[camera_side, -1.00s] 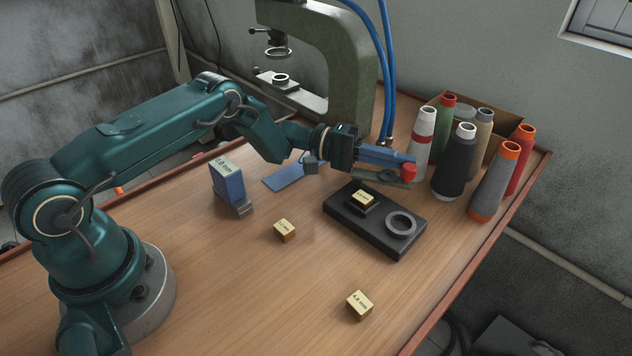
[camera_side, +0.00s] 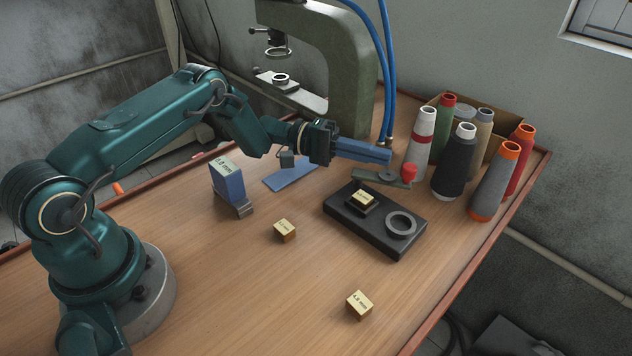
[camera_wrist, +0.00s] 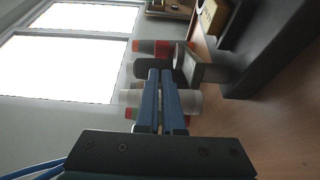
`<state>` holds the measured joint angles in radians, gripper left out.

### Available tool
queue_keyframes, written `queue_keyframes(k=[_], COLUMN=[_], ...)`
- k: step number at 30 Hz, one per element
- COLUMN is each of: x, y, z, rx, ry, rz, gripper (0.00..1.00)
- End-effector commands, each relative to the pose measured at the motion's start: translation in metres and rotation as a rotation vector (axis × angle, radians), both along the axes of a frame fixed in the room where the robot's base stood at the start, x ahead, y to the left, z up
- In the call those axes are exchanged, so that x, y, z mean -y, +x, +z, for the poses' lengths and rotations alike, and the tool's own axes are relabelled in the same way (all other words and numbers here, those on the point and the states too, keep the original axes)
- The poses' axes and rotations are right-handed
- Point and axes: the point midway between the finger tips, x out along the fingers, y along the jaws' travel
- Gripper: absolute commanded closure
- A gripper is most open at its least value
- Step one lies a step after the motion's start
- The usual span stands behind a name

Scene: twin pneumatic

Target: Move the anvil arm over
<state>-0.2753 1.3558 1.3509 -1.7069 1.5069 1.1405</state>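A flat grey-green arm (camera_side: 367,175) with a round grey disc and a red knob (camera_side: 409,172) at its right end, which looks like the anvil arm, lies just behind the black base block (camera_side: 410,246). My gripper (camera_side: 390,155) is above and behind it in the side view, apart from it, with its blue fingers pointing right. In the wrist view, the fingers (camera_wrist: 160,74) run parallel with a narrow gap and nothing visible held between them. The gripper looks slightly open and empty.
The black block carries a brass-coloured gauge block (camera_side: 362,198) and a grey ring (camera_side: 401,224). A green press (camera_side: 352,90) and blue hoses (camera_side: 387,70) are behind. The front table is mostly clear.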

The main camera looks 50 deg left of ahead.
Motion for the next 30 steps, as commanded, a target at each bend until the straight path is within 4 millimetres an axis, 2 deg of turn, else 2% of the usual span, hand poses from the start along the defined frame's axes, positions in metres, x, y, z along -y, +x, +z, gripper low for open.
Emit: queue_keyframes(k=[1,3,4,8,19,24,30], x=[-0.004,-0.007,-0.007,-0.007,-0.007,0.042,0.081], y=[-0.001,-0.003,-0.003,-0.004,-0.004,-0.029,-0.06], z=[0.001,0.005,0.008,0.029,0.126,0.119,0.101], rx=[0.0,0.002,0.003,0.004,0.01,-0.007,-0.004], ry=[-0.001,-0.001,-0.001,0.0,0.002,0.184,0.528], rz=[0.002,0.001,0.0,-0.001,0.0,-0.241,-0.481], gripper=[0.73,0.46,0.38,0.38,0.38,0.38,0.38])
